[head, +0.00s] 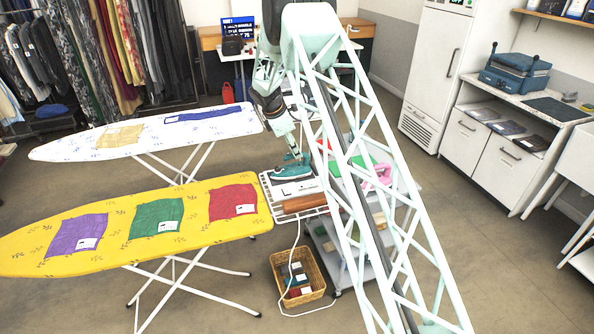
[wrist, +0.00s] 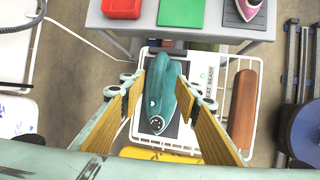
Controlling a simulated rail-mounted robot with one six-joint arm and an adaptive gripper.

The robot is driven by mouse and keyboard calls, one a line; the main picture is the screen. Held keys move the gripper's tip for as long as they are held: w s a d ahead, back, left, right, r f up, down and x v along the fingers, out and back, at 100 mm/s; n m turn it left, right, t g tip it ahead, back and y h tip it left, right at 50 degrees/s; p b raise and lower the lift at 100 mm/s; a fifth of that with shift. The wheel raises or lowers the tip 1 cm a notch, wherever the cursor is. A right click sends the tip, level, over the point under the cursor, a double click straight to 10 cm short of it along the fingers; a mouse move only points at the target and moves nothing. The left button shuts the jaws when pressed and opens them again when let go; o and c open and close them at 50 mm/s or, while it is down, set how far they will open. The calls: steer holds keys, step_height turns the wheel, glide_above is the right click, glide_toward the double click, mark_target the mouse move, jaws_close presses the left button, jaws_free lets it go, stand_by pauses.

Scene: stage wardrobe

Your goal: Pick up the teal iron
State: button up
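The teal iron (head: 292,170) rests on a white wire rack (head: 265,190) at the end of the yellow ironing board. In the wrist view the teal iron (wrist: 168,100) lies lengthwise on a dark plate in the rack. My gripper (head: 292,150) points down just above the iron. In the wrist view my gripper (wrist: 161,82) is open, with its yellow-padded fingers to the left and right of the iron. Nothing is held. I cannot tell how far down the fingers reach beside the iron.
A brown wooden roller (wrist: 244,105) lies on the rack, right of the iron. A grey cart (wrist: 180,33) beyond holds red and green pieces and a pink iron (wrist: 248,10). The yellow ironing board (head: 60,255) and a wicker basket (head: 313,266) are close by.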

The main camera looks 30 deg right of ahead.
stand_by(0.4)
steer(key=shift+x, duration=2.6)
steer(key=shift+w, duration=0.2)
steer(key=shift+c, duration=0.7)
steer(key=c, duration=0.8)
steer(key=shift+c, duration=0.4)
steer(key=shift+r, duration=0.1)
steer(key=shift+r, duration=1.6)
steer(key=s+a+r, duration=0.1)
steer(key=s+a, duration=0.1)
steer(key=s, duration=0.5)
steer(key=s+a+b, duration=0.1)
steer(key=s+a, duration=0.2)
steer(key=s, duration=0.5)
steer(key=shift+a+r, duration=0.2)
steer(key=shift+r, duration=0.15)
